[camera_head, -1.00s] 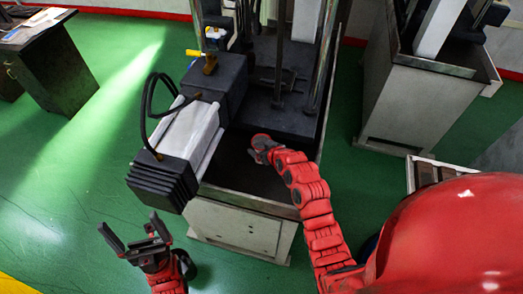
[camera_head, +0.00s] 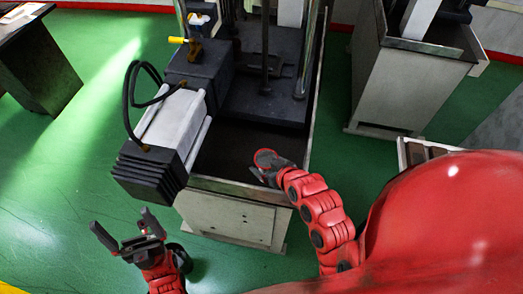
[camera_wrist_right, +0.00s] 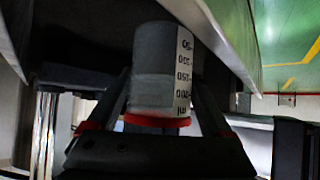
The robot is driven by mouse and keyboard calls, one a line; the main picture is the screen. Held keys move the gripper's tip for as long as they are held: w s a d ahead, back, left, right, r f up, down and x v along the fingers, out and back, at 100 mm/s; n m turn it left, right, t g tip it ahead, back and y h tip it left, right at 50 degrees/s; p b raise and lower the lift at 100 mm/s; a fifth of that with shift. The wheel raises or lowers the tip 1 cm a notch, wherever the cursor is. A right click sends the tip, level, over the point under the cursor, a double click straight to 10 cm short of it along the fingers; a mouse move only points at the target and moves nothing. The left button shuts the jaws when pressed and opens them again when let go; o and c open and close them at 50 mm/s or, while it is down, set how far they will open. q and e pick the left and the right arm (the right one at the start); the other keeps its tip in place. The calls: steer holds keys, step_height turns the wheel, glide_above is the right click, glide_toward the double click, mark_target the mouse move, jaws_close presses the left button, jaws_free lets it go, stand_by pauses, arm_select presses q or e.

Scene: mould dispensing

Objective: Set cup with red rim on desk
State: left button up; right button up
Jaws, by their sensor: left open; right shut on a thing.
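A grey cup with a red rim (camera_wrist_right: 163,60) is held between the fingers of my right gripper (camera_head: 262,172). The wrist view shows black volume markings on its white label, and its red rim lies near the gripper's palm. In the head view the cup's red rim (camera_head: 265,157) shows as a small ring over the machine's dark tray. My left gripper (camera_head: 121,218) is open and empty above the green floor. A dark desk (camera_head: 42,65) with a lighter top stands at the upper left, partly cut off.
A moulding machine (camera_head: 230,213) with a pale base, dark tray, posts and a white motor block (camera_head: 170,120) fills the middle. A second machine (camera_head: 405,85) stands at the upper right, with a low box (camera_head: 412,150) nearby. Green floor is open between the desk and the first machine.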

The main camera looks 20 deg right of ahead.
steer(key=shift+s+r, duration=0.1)
steer(key=shift+s, duration=0.3)
